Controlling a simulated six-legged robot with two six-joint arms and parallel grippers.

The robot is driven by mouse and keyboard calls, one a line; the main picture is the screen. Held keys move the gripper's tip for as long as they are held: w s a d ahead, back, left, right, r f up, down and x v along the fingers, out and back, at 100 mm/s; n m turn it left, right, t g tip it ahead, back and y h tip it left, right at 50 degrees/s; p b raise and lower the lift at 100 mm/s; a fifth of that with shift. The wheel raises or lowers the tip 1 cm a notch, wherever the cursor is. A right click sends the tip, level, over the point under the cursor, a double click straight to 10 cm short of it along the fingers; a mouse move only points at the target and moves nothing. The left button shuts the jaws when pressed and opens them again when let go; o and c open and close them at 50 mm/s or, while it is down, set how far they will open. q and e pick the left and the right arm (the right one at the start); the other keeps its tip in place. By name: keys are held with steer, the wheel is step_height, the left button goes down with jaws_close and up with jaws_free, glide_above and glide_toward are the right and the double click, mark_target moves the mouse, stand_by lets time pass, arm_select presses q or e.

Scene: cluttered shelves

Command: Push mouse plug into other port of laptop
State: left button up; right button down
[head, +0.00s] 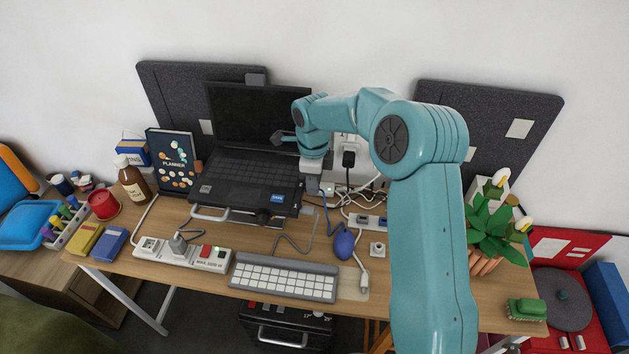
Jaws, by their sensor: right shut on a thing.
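The black laptop (245,177) stands open on a raised stand on the desk, its screen at the back. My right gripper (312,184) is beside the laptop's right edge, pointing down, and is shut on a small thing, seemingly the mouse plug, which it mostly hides. The blue mouse (343,245) lies on the desk to the right of the keyboard. Its blue cord runs up from it towards my right gripper. The laptop's ports and any contact between plug and port cannot be made out. My left gripper is not in view.
A white keyboard (285,280) lies in front of the laptop. A white power strip (185,252) is at its left. Cables and a wall outlet crowd the space behind my right gripper. A potted plant (490,227) stands at the right. A brown bottle (133,182) stands left.

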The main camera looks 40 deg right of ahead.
steer(key=shift+a, duration=0.1)
stand_by(0.4)
steer(key=c, duration=0.9)
jaws_free()
steer(key=shift+w, duration=0.15)
steer(key=shift+c, duration=0.2)
step_height(320, 180, up, 16)
steer(key=shift+r+p, duration=0.2)
steer(key=shift+p, duration=0.2)
